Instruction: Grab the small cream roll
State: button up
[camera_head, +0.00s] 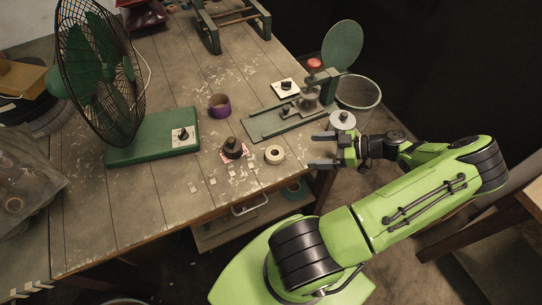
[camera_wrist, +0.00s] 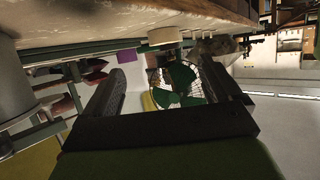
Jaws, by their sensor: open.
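The small cream roll (camera_head: 274,154) lies flat near the right front part of the wooden table (camera_head: 160,68). In the wrist view, which looks upside down, the roll (camera_wrist: 165,37) shows at the top, against the table edge. My gripper (camera_head: 313,150) is open and empty, to the right of the roll, with its fingers pointing left towards it. A clear gap lies between the fingertips and the roll. In the wrist view, the two dark fingers of my gripper (camera_wrist: 168,82) stand wide apart with nothing between them.
A dark spool (camera_head: 233,148) stands just left of the roll, and a purple roll (camera_head: 219,105) lies behind. The green winding jig (camera_head: 272,122) is close behind my gripper. A green fan (camera_head: 108,80) stands at left. Small paper pieces lie in front.

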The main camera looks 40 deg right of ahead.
aim_at(280, 153)
jog(key=x, duration=0.7)
jog(key=shift+a, duration=0.1)
jog(key=x, duration=0.2)
jog(key=b+x, duration=0.1)
jog(key=x, duration=0.1)
jog(key=shift+a+r, duration=0.2)
jog(key=shift+a, duration=0.15)
jog(key=shift+w+a+f, duration=0.2)
jog(key=shift+w, duration=0.2)
jog(key=shift+c, duration=0.5)
jog(key=c, duration=1)
jog(key=shift+r, duration=0.15)
jog(key=shift+c, duration=0.3)
